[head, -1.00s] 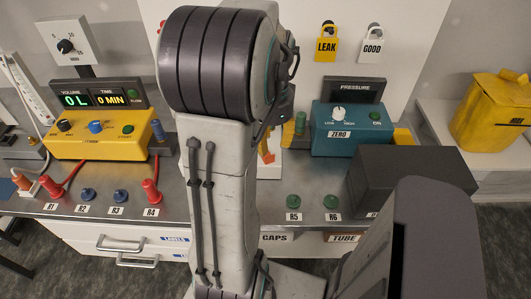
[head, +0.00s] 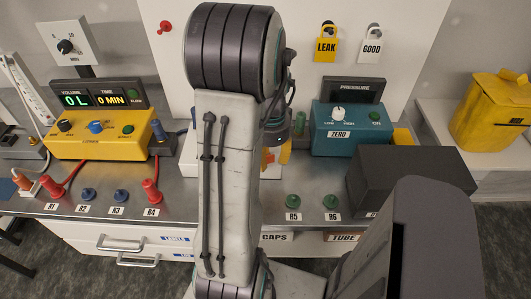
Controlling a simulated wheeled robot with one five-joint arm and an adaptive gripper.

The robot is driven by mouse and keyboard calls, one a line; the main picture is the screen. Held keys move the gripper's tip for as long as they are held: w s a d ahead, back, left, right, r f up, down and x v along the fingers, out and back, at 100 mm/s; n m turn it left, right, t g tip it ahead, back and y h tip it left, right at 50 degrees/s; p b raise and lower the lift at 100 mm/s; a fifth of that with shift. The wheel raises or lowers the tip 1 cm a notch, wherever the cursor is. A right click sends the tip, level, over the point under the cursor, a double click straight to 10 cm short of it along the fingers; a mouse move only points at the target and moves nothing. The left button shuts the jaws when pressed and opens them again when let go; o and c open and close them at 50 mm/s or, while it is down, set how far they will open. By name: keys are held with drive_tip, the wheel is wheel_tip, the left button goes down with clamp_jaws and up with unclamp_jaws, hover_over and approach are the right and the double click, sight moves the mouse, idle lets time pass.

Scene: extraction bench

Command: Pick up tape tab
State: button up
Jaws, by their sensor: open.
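I cannot make out a tape tab for certain in the head view. A small orange piece (head: 268,157) shows just right of my forearm, partly hidden, and I cannot tell what it is. My arm stands upright across the middle of the view and covers the bench centre.
A yellow pump unit (head: 100,135) stands on the left and a teal pressure unit (head: 350,128) on the right. Red plugs (head: 152,190), blue plugs (head: 120,195) and green plugs (head: 293,201) line the front edge. A dark grey box (head: 410,180) sits at front right.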

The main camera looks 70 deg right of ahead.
drive_tip(key=shift+o, duration=0.3)
clamp_jaws()
drive_tip(key=shift+r, duration=0.15)
